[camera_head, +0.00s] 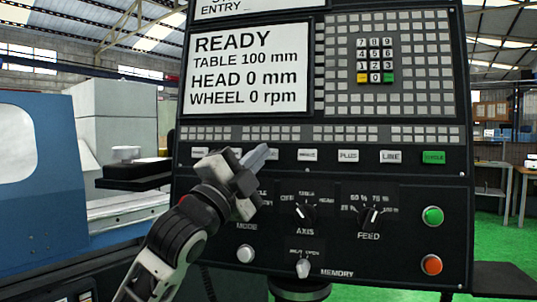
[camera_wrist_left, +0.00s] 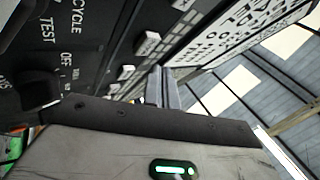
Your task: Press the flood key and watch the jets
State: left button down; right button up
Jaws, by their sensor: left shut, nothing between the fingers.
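The control panel (camera_head: 330,180) fills the middle of the head view. A row of white keys runs under its screen; those reading PLUS (camera_head: 348,156) and LINE (camera_head: 390,157) are clear of my arm. I cannot make out a key marked flood; some keys at the left of the row are partly behind my gripper. My left gripper (camera_head: 266,151) is shut and empty, its fingertips at the key row. In the left wrist view its fingers (camera_wrist_left: 163,86) point toward the panel's keys; contact cannot be told. The jets are not in view. My right gripper is not in view.
The screen (camera_head: 247,72) reads READY, TABLE 100 mm, HEAD 0 mm, WHEEL 0 rpm. Below the keys are the AXIS knob (camera_head: 304,211), the FEED knob (camera_head: 373,215), and green (camera_head: 433,215) and orange (camera_head: 431,264) buttons. The blue machine (camera_head: 40,190) stands at the left.

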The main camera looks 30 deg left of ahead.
pick_arm(q)
jog(key=shift+h, duration=0.3)
jog(key=s, duration=0.2)
jog(key=s+d, duration=0.1)
jog(key=shift+s+d+r, duration=0.1)
jog(key=shift+s+r, duration=0.25)
jog(key=shift+s, duration=0.05)
